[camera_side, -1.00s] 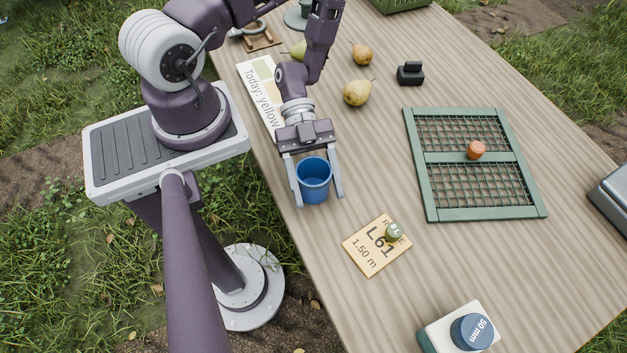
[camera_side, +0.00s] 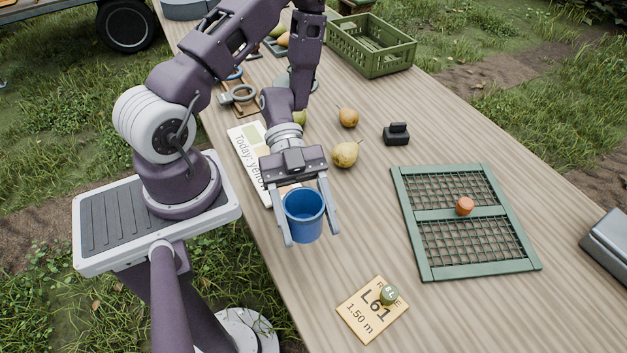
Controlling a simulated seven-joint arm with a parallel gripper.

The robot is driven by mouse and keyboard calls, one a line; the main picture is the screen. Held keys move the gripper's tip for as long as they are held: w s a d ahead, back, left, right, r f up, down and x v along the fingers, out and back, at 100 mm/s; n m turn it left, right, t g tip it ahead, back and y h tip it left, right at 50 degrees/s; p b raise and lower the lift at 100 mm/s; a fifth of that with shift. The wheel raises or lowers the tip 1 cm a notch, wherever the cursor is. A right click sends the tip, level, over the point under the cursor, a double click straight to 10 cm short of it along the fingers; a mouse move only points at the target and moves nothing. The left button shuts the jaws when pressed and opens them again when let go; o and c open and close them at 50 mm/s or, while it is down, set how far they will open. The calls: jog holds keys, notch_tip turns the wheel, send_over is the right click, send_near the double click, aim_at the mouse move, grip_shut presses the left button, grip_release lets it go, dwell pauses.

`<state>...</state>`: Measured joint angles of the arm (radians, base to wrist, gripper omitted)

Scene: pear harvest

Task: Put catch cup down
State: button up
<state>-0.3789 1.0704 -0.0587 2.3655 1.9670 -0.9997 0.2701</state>
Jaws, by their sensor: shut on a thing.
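The blue catch cup (camera_side: 303,216) is upright between the two fingers of my gripper (camera_side: 311,236), near the table's left edge. My gripper is shut on the cup, one finger on each side. The cup's open mouth faces up, and its inside looks empty. The cup appears to be a little above the wooden table (camera_side: 440,310), but its underside is hidden, so the gap cannot be told exactly.
A green mesh frame (camera_side: 409,235) holds an orange piece (camera_side: 465,206). Pears (camera_side: 345,154), a black block (camera_side: 396,135) and a green crate (camera_side: 376,60) stand behind. Bare table separates cup and frame.

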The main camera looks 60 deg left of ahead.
notch_tip(320, 180, up, 5)
jog(key=w+a+f+n+t+y, duration=0.25)
jog(key=w+a+n+t, duration=0.3)
jog(key=w+a, duration=0.55)
jog(key=w+a+f+n+t+y, duration=0.1)
jog(key=w+a+f+n+t, duration=0.2)
jog(key=w+a+n+t, duration=0.65)
jog(key=w+a+r+n+y, duration=0.2)
jog(key=w+a+y, duration=0.15)
jog(key=a, duration=0.55)
jog(key=w+a+r+n+t+y, duration=0.1)
jog(key=w+a+r+y, duration=0.2)
jog(key=a, duration=0.6)
jog(key=w+a+r+n+y, duration=0.1)
jog(key=w+a+n+y, duration=0.2)
jog(key=a, duration=0.6)
jog(key=shift+m, duration=0.5)
jog(key=f, duration=1)
jog(key=w+f, duration=0.1)
jog(key=f, duration=0.4)
jog(key=shift+w+d+f, duration=0.1)
jog(key=shift+d+f, duration=0.05)
jog(key=shift+d, duration=0.25)
jog(key=shift+f, duration=0.1)
jog(key=o, duration=1.3)
jog(key=shift+o, duration=0.2)
